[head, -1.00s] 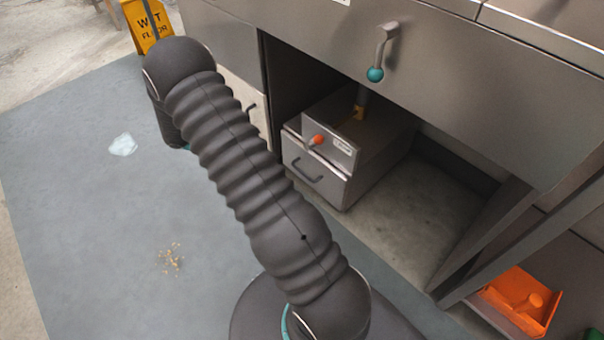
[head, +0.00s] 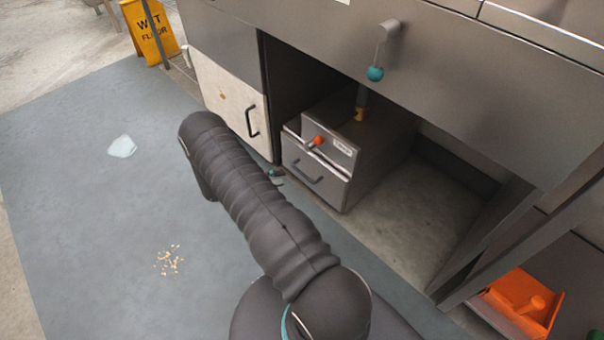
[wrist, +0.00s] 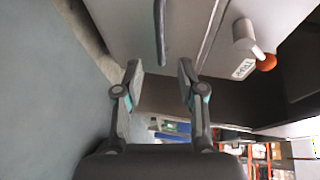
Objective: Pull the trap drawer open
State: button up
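The trap drawer (head: 312,187) is the lower front of a grey metal box under the counter, and it looks shut. In the wrist view the handle (wrist: 160,30) stands upright against the pale drawer front (wrist: 120,25). My gripper (wrist: 160,69) is open and empty. Its fingertips are short of the handle, which lines up with the gap between them. In the head view, a small part of my gripper (head: 275,176) shows left of the drawer, the rest hidden behind my arm.
A lever with an orange knob (head: 317,140) sits above the drawer, and a teal-knobbed lever (head: 375,73) hangs from the counter. A pale cabinet door (head: 235,100) stands left. Crumbs (head: 168,261) and a clear puddle (head: 122,146) lie on open floor.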

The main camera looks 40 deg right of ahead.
aim_at(302, 173)
jog(key=x, duration=1)
jog(key=shift+a+p, duration=0.1)
jog(key=shift+p, duration=0.2)
grip_shut()
